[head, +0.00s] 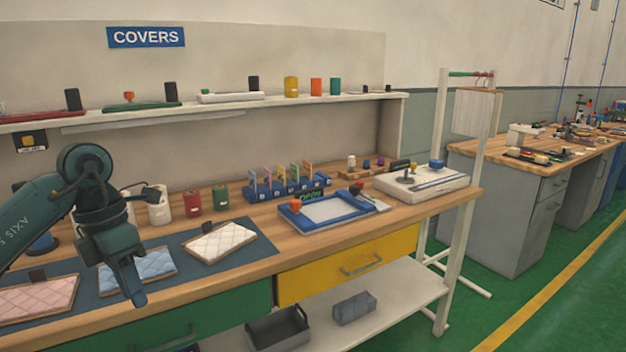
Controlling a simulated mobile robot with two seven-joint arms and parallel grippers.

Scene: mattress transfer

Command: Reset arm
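The gripper's wrist hides part of the mat and of the blue mattress. My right gripper is not in view.
The wooden workbench (400,215) also bears a blue-framed tray (327,211), a white scale-like device (422,182), a blue rack (290,188) and several canisters. A shelf (220,107) runs above. A white garment rail (440,200) stands at the right end.

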